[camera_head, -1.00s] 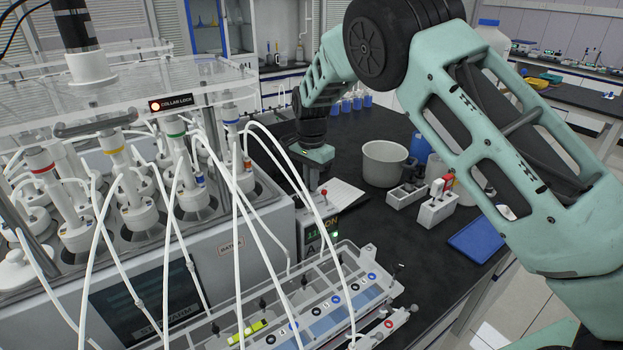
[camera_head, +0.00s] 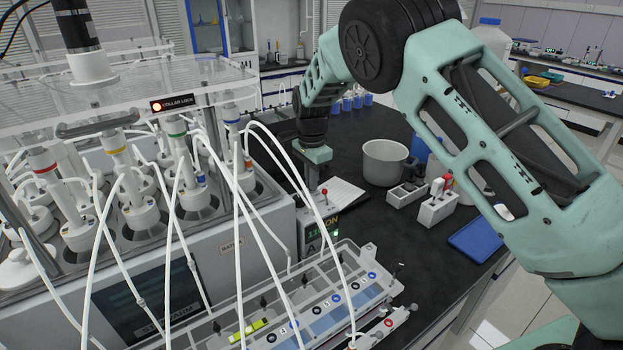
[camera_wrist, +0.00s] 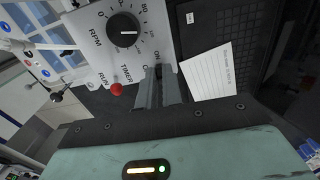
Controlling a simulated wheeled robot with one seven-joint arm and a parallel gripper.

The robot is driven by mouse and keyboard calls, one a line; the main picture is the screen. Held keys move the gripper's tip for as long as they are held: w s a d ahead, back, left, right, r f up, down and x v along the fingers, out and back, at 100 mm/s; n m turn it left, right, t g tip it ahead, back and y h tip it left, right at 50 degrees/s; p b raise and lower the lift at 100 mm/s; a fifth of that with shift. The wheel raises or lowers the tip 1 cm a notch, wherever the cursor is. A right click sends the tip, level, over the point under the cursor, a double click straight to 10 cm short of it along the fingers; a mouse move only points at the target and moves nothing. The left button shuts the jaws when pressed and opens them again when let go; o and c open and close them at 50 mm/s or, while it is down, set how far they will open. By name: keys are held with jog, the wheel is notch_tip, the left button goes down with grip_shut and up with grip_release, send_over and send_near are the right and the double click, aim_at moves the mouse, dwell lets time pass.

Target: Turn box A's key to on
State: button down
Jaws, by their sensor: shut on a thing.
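Box A (camera_head: 312,238), a small grey box with a green-lit display and a letter A, stands between the reactor unit and the paper sheet. In the wrist view its grey panel (camera_wrist: 88,48) carries a black RPM dial (camera_wrist: 124,30), a red-tipped TIMER/RUN lever (camera_wrist: 116,88) and an ON marking near my jaws. My gripper (camera_wrist: 157,77) has its two grey fingers close together at the panel edge, beside the ON marking. They are shut on the key, which the fingers hide.
A tube rack (camera_head: 330,300) stands in front of the box, with white hoses arching over it from the reactor unit (camera_head: 230,240). A white sheet (camera_head: 345,194), a grey pot (camera_head: 384,163), grey holders (camera_head: 436,208) and a blue tray (camera_head: 478,240) lie to the right on the black bench.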

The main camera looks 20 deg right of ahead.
jog(key=c, duration=1.6)
grip_release()
jog(key=shift+o, duration=0.2)
jog(key=shift+r, duration=0.1)
notch_tip(320, 180, up, 17)
jog(key=b, duration=0.3)
jog(key=shift+r+b, duration=0.2)
jog(key=shift+b, duration=0.2)
jog(key=shift+d, duration=0.1)
